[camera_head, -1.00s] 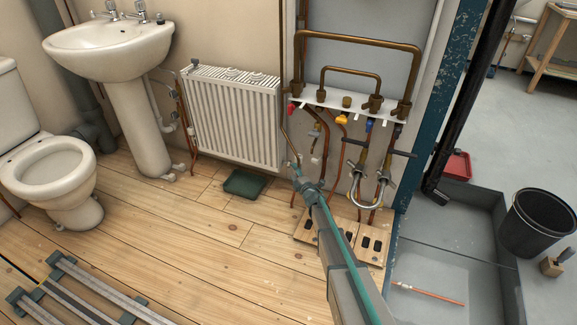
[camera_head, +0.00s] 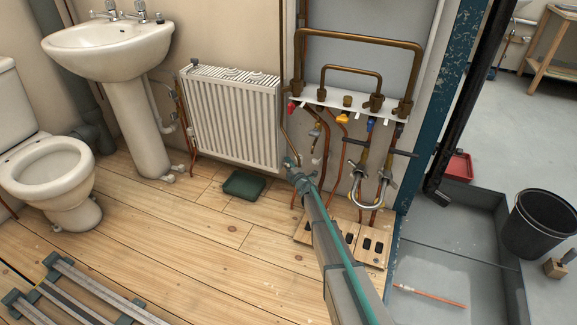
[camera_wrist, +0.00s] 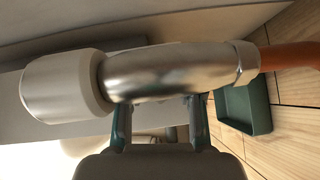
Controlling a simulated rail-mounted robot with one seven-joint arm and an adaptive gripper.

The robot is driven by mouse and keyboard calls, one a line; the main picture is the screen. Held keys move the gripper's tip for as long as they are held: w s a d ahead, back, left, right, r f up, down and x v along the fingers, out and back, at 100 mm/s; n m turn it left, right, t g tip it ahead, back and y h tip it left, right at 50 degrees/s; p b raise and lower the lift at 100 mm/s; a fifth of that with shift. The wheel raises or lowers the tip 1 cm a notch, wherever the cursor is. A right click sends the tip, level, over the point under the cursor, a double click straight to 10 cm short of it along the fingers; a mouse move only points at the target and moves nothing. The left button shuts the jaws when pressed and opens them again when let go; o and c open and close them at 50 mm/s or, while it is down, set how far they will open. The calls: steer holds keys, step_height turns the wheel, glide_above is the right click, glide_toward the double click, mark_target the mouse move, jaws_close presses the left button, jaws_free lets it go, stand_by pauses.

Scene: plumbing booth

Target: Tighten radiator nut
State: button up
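The radiator (camera_head: 232,118) is white and hangs on the wall. My gripper (camera_head: 290,163) is at its lower right corner. In the wrist view a metal valve (camera_wrist: 165,72) lies across the picture, close up. It has a white cap (camera_wrist: 62,88) at the left. A faceted nut (camera_wrist: 246,63) at its right end meets a copper pipe (camera_wrist: 290,56). My gripper's two fingers (camera_wrist: 160,118) stand apart below the valve body, left of that nut, with a clear gap between them. Their tips meet the valve's lower edge in the picture; I cannot tell whether they touch it.
A dark green tray (camera_head: 244,184) lies on the floor below the radiator. Copper pipes and valves (camera_head: 345,150) fill the wall to the right. A basin pedestal (camera_head: 140,130) and toilet (camera_head: 55,178) stand left. The wooden floor (camera_head: 190,240) in front is mostly clear.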

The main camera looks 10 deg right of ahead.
jaws_close()
steer(key=b, duration=0.3)
steer(key=shift+f, duration=0.35)
steer(key=shift+r+n+t+b, duration=0.1)
steer(key=shift+n+t+b, duration=0.35)
steer(key=shift+b, duration=0.4)
steer(key=shift+r+b, duration=0.2)
steer(key=shift+b, duration=0.1)
steer(key=o, duration=0.6)
jaws_free()
steer(key=shift+s, duration=0.1)
